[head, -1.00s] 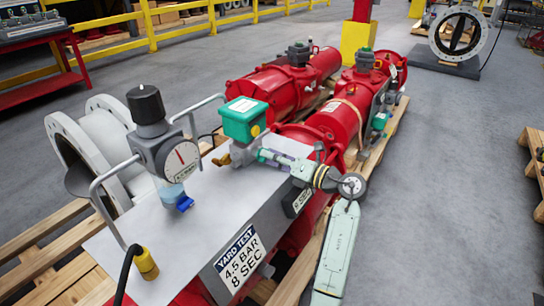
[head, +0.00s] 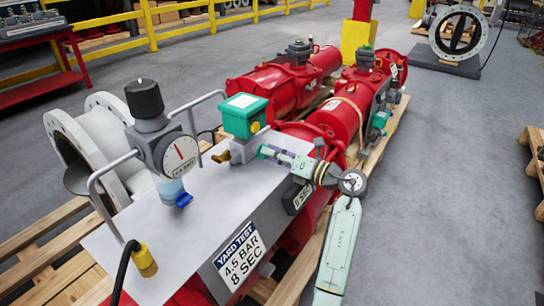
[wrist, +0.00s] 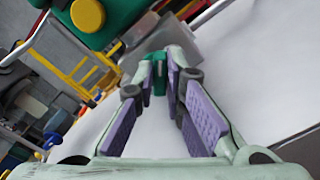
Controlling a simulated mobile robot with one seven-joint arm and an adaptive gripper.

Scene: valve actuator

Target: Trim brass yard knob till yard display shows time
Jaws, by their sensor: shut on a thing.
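My gripper (head: 262,151) reaches in from the right, with its fingertips at the right side of a small grey block (head: 240,148) under a green box (head: 245,116). In the wrist view, its purple-padded fingers (wrist: 160,75) converge against the grey block (wrist: 158,50). It is shut on what appears to be the brass yard knob, which the fingertips hide. A brass fitting (head: 221,157) shows at the block's left. The display (head: 298,197) on the plinth's side appears to read 8 SEC. The yard test sign (head: 240,258) reads 4.5 BAR, 8 SEC.
A grey regulator with a gauge (head: 180,153) and a black cap stands left on the plate (head: 190,225), between metal handles. Red actuator cylinders (head: 335,120) lie behind on a wooden pallet. The grey floor (head: 450,200) at right is clear.

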